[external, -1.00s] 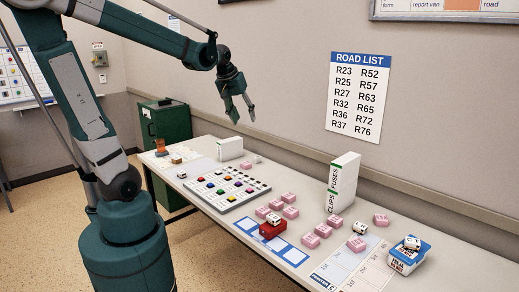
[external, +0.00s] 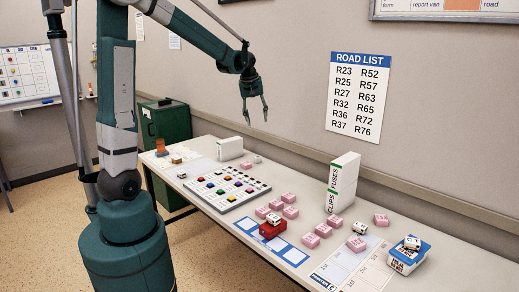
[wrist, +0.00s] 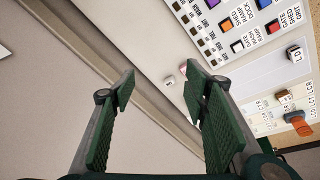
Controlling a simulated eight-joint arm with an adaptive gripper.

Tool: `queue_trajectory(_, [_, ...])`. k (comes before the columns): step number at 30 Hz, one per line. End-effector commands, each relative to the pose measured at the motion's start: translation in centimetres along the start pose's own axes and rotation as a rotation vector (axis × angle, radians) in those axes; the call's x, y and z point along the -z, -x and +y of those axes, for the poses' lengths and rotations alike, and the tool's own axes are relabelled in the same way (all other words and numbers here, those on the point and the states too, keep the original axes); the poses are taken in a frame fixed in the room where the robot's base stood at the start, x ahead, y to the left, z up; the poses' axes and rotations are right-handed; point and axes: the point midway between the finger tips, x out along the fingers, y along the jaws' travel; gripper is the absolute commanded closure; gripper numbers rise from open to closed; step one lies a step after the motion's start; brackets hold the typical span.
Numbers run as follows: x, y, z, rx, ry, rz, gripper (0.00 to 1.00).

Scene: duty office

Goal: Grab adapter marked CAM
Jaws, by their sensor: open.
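No marking CAM is readable in either view, so I cannot tell which thing is the adapter. Several pink blocks with small unreadable print lie on the table, one group by the red block (external: 289,198) and others nearer the front, such as this pink block (external: 310,240). My gripper (external: 256,116) is open and empty, high above the table's far half. In the wrist view its fingers (wrist: 160,92) are spread, with nothing between them.
The button board (external: 222,187) lies mid-table. A white CLIPS/FUSES box (external: 345,182) stands upright against the wall side. A red block (external: 272,229) carries a small white die-like piece. A blue-and-white tub (external: 408,256) is at the right. An orange cup (wrist: 298,123) is at the far end.

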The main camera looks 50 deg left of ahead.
Motion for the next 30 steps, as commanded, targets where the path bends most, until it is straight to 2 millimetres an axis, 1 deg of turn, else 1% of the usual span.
queue_trajectory(1, [0.9, -0.8, 0.2, 0.006, 0.02, -0.005, 0.55])
queue_trajectory(3, [1.9, -1.8, 0.4, 0.014, 0.047, -0.012, 0.55])
queue_trajectory(11, [5.5, -5.7, 0.7, 0.046, 0.147, -0.041, 0.55])
queue_trajectory(15, [7.3, -8.0, 0.8, 0.064, 0.202, -0.054, 0.55])
queue_trajectory(23, [10.5, -12.6, 0.6, 0.099, 0.303, -0.08, 0.55])
queue_trajectory(30, [13.2, -17.2, 0.1, 0.132, 0.396, -0.101, 0.55])
